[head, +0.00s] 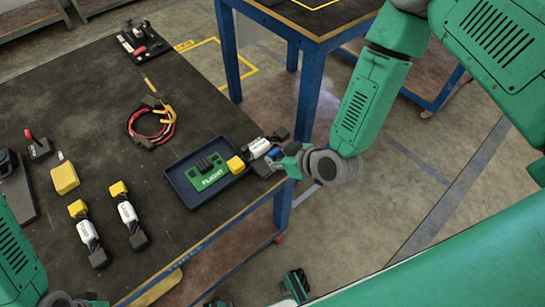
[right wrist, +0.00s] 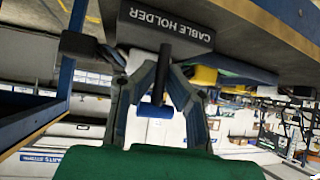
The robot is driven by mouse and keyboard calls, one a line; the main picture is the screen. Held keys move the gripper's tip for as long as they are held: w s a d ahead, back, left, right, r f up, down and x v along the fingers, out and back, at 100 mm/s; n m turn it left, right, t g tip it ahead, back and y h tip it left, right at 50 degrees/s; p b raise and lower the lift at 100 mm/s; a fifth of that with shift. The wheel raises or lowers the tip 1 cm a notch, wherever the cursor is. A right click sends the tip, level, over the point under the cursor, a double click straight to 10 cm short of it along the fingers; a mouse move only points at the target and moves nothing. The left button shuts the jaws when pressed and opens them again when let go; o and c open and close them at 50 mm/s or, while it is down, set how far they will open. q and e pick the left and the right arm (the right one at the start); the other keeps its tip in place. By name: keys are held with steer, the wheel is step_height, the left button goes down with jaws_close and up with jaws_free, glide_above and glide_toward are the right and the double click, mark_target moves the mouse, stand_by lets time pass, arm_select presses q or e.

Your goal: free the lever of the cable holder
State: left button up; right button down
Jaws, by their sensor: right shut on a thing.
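The dark cable holder (right wrist: 165,30), with its name in white letters, is upside down at the top of the right wrist view. Its dark lever has a blue end (right wrist: 155,110) and hangs between the fingers of my right gripper (right wrist: 158,95). That gripper is shut on the lever. In the head view the right gripper (head: 285,160) is at the table's right edge, beside the holder (head: 266,168), which it partly hides; the blue end (head: 273,152) shows there. A white and yellow battery (head: 255,150) is right behind it. Only part of my left arm shows at the lower left; its fingers are not visible.
A dark blue tray (head: 180,185) with a green FLIGHT board (head: 210,180) stands left of the holder.

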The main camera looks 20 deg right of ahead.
steer(key=shift+s+d+f, duration=0.15)
steer(key=shift+s+f, duration=0.2)
steer(key=shift+s, duration=0.05)
steer(key=c, duration=1.7)
jaws_free()
steer(key=shift+c, duration=0.2)
steer(key=shift+o, duration=0.6)
steer(key=shift+w+r, duration=0.15)
steer(key=v, duration=1.2)
steer(key=shift+d, duration=0.1)
steer(key=s+d+f+m+g+h, duration=0.2)
steer(key=s+d+f+g, duration=0.1)
steer(key=s, duration=0.5)
steer(key=s+d+f+m+g+h, duration=0.3)
steer(key=s+f+g, duration=0.2)
steer(key=s, duration=0.3)
steer(key=shift+d+f+m, duration=0.3)
steer(key=shift+d+f, duration=0.1)
steer(key=shift+f, duration=0.2)
